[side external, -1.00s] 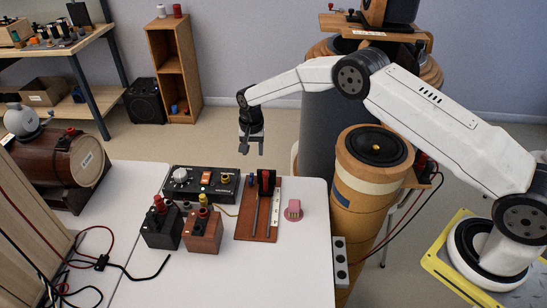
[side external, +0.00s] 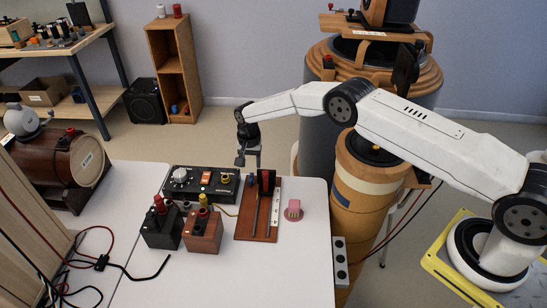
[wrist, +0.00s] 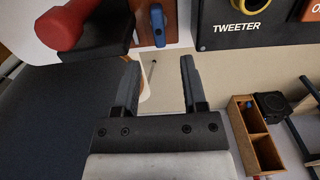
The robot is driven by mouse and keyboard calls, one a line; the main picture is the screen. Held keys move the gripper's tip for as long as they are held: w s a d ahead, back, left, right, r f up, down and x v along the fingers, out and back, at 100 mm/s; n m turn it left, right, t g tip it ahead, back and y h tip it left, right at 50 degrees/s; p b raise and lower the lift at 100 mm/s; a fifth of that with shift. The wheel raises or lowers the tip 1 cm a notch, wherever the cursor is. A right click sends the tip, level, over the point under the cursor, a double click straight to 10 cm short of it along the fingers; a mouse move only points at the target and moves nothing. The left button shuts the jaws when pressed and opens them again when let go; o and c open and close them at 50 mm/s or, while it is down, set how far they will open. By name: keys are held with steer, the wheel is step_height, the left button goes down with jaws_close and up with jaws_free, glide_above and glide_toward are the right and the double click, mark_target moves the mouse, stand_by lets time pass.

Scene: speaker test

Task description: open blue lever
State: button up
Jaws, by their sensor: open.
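A blue lever (wrist: 158,25) shows at the top middle of the wrist view, on a narrow brown mount between a dark block with a red handle and a black panel. My gripper (wrist: 158,72) is open and empty, its two dark fingers pointing toward the lever. The lever lies beyond the fingertips, roughly in line with the gap, and is not between them.
The black control box (side external: 201,182) and a wooden board (side external: 243,222) with an upright red-and-black switch (side external: 266,183) stand near my gripper. The table's front right is clear.

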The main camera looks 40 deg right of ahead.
mark_target(251, 174)
steer(key=shift+f, duration=2.3)
jaws_close()
